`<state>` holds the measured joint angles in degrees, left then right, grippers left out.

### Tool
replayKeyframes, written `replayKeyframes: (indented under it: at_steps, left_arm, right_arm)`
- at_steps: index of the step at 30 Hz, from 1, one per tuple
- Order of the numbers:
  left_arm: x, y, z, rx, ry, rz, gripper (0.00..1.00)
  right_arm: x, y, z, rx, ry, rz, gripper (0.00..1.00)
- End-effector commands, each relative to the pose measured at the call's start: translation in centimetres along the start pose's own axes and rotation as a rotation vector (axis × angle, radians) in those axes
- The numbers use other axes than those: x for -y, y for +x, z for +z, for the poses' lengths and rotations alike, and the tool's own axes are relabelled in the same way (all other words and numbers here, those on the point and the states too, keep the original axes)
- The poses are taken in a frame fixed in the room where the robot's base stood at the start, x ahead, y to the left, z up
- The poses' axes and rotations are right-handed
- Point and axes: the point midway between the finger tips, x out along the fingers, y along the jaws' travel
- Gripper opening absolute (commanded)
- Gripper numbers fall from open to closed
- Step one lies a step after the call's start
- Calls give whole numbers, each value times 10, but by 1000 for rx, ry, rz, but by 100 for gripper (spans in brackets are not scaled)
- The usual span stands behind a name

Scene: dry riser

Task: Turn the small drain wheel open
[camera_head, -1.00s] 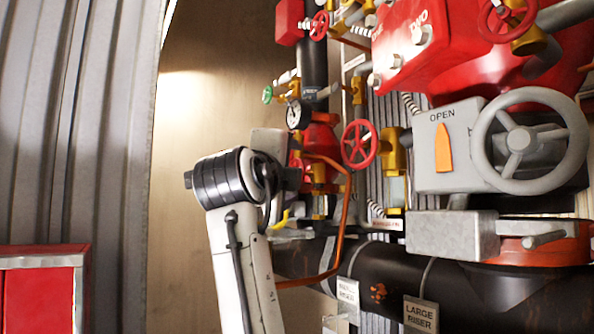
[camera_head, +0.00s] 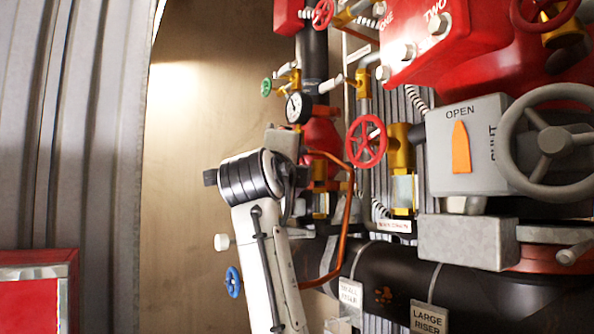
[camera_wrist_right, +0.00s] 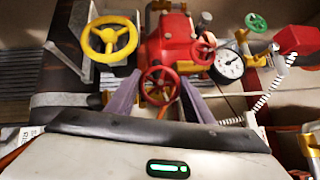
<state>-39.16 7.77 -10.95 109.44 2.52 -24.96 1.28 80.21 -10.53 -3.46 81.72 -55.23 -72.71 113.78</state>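A small red handwheel (camera_wrist_right: 158,85) is between the two purple-grey fingers of my right gripper (camera_wrist_right: 160,82) in the right wrist view. The fingers are apart, one on each side of the wheel; I cannot tell whether they touch it. No readable label marks a drain wheel. In the head view, an arm that I take to be my right one rises from below, its wrist hiding the gripper and this wheel. Other small wheels are yellow (camera_wrist_right: 108,40), green (camera_head: 267,87) and blue (camera_head: 233,282). My left gripper is not in view.
A pressure gauge (camera_head: 298,107) and an orange pipe (camera_head: 345,220) are close to the wrist. A red wheel (camera_head: 366,141), a grey OPEN/SHUT box (camera_head: 470,150) and a large grey wheel (camera_head: 555,142) are to the right. A bare tan wall (camera_head: 185,180) is left of the arm.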

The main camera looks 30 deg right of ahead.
Motion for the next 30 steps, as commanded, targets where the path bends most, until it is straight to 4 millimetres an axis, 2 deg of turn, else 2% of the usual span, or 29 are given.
replayKeyframes:
  at_steps: [11,30]
  left_arm:
    - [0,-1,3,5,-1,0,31]
    - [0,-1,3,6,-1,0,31]
  right_arm:
    - [2,-1,1,2,-63,63,25]
    - [3,0,1,1,-373,370,25]
